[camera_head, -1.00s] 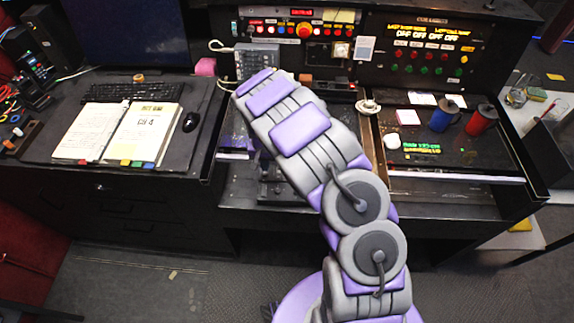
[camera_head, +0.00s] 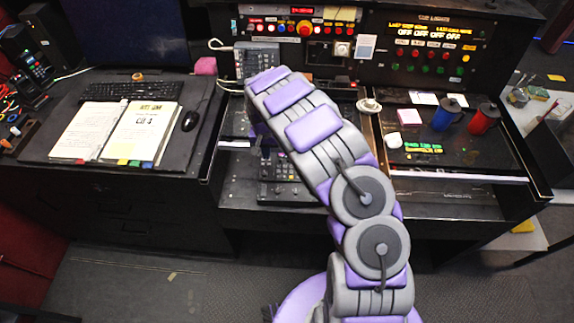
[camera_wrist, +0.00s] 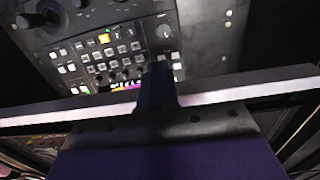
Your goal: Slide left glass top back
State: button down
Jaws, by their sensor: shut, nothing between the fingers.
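The left glass top is a dark pane with a pale front edge (camera_head: 235,144), left of the centre divider in the head view. My arm covers much of it. In the wrist view its pale front edge (camera_wrist: 60,114) crosses the picture behind my fingers. My gripper (camera_wrist: 158,72) is shut and empty, with its dark blue fingers across that edge. I cannot tell for sure whether they touch it.
The right glass top (camera_head: 460,178) carries a blue mug (camera_head: 445,114), a red mug (camera_head: 483,118) and small items. A white round object (camera_head: 368,105) sits on the divider. The upright control console (camera_head: 310,45) stands behind. An open binder (camera_head: 140,130) lies on the left desk.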

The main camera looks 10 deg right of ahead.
jog(key=shift+w, duration=0.1)
jog(key=shift+w+d+b, duration=0.2)
jog(key=shift+w+b, duration=0.1)
jog(key=shift+w, duration=0.35)
jog(key=shift+w+d+b, duration=0.2)
jog(key=shift+w+b, duration=0.05)
jog(key=shift+w, duration=0.45)
jog(key=shift+w+d+b, duration=0.2)
jog(key=shift+w+b, duration=0.1)
jog(key=shift+w, duration=0.35)
jog(key=shift+w+d+b, duration=0.15)
jog(key=shift+w+d, duration=0.05)
jog(key=shift+w, duration=0.45)
jog(key=shift+w+d+b, duration=0.15)
jog(key=shift+w+d, duration=0.1)
jog(key=shift+w, duration=0.45)
jog(key=shift+w+d+b, duration=0.15)
jog(key=shift+w+d, duration=0.05)
jog(key=shift+w, duration=0.45)
jog(key=shift+w+d, duration=0.15)
jog(key=shift+d, duration=0.05)
